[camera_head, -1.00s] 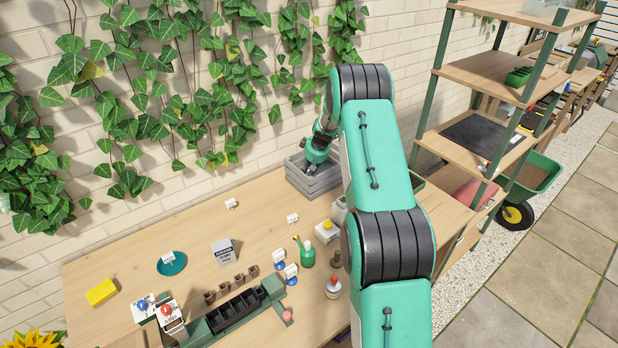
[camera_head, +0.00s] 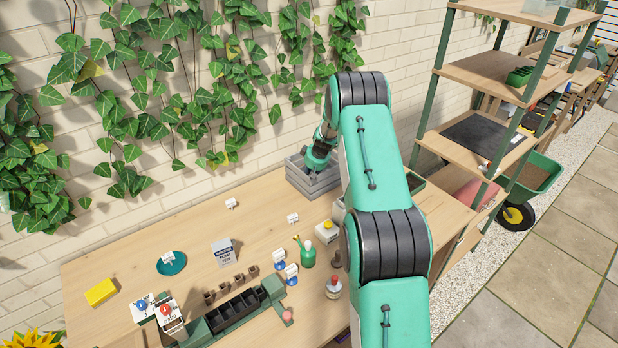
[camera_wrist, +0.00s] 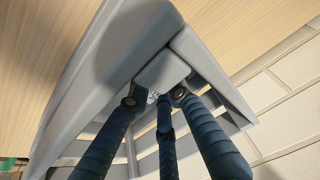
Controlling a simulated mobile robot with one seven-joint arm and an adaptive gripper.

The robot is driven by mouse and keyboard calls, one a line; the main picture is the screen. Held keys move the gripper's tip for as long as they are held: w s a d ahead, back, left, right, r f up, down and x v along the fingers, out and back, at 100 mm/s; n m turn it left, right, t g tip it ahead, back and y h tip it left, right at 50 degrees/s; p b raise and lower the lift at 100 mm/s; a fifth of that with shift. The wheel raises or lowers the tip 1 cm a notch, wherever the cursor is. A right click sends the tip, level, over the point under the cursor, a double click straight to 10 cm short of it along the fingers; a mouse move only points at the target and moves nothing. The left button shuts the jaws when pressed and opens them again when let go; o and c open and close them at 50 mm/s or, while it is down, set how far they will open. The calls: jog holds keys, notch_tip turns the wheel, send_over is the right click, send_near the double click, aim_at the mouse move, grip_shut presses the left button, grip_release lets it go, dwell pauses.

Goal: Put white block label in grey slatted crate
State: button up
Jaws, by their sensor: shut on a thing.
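The grey slatted crate (camera_head: 299,181) stands on the bench at the back, against the brick wall. It fills much of the wrist view (camera_wrist: 82,75). My gripper (camera_wrist: 156,98) reaches down into the crate, its blue fingers shut on a pale block, the white block label (camera_wrist: 163,70). The block looks grey in shade and sits close to a crate corner; whether it touches the crate I cannot tell. In the head view the fingertips and the held label are hidden by the crate wall.
Other small white labels lie on the bench (camera_head: 231,203) (camera_head: 293,218) and on a teal saucer (camera_head: 180,265). A green spray bottle (camera_head: 308,257) and a white-lidded container (camera_head: 326,232) stand in front of the crate. The bench left of the crate is mostly clear.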

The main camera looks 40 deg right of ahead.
jog(key=shift+f, duration=0.2)
jog(key=o, duration=0.9)
jog(key=shift+c, duration=0.2)
jog(key=shift+r, duration=0.2)
jog(key=shift+r, duration=0.15)
jog(key=p+v, duration=0.1)
jog(key=v, duration=1)
jog(key=shift+s+r+p, duration=0.15)
jog(key=shift+r+p, duration=0.15)
jog(key=shift+p, duration=0.05)
jog(key=shift+r, duration=0.1)
